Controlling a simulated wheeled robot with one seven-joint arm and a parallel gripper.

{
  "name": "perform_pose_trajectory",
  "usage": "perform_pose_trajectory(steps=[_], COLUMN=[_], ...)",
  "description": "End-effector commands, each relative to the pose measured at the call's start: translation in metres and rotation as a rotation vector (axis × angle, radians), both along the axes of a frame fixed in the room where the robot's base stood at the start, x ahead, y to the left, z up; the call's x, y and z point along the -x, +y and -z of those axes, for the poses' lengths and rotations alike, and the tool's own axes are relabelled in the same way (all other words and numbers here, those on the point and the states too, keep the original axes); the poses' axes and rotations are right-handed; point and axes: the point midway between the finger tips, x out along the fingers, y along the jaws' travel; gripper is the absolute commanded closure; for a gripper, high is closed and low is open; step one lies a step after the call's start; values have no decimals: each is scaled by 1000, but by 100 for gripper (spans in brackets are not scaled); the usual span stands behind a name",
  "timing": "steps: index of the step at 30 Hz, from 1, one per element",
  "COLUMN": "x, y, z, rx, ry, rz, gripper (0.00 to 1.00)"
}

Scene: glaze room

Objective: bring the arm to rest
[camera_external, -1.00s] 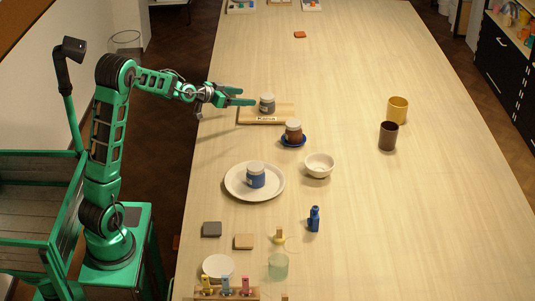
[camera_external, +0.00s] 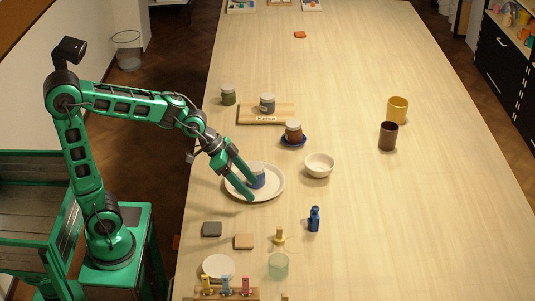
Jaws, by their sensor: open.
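My gripper (camera_external: 253,190) is open and points down and to the right over the left part of the white plate (camera_external: 276,191). A blue jar with a pale lid (camera_external: 259,170) stands on that plate. One finger overlaps the jar's left side in the picture; I cannot tell whether it touches. The other finger is lower, over the plate's front rim. Nothing shows held between the fingers. My arm is bent at the elbow and reaches out from the left over the table (camera_external: 340,250).
A green jar (camera_external: 228,95) stands left of the wooden board (camera_external: 282,117), which bears a grey jar (camera_external: 267,103). A brown jar (camera_external: 293,134) is on a blue saucer. A white bowl (camera_external: 319,165) and blue bottle (camera_external: 314,219) stand right of the plate. The far table is mostly clear.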

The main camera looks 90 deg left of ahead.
Motion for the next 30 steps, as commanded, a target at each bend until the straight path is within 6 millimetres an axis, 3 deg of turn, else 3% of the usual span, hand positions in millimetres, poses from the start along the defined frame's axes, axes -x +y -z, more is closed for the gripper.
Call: perform_pose_trajectory(steps=[1,6,12,18,21,24,30], x=[15,86,189,274,297,309,312], y=[-30,-113,-171,-184,-182,-180,-179], z=[3,24,48,63,67,69,69], rx=[-5,-49,-154,-274,-313,-335,-340], ry=[37,200,390,528,566,587,592], rz=[52,209,372,477,502,512,514], gripper=[33,33,33,33,33,33,33])
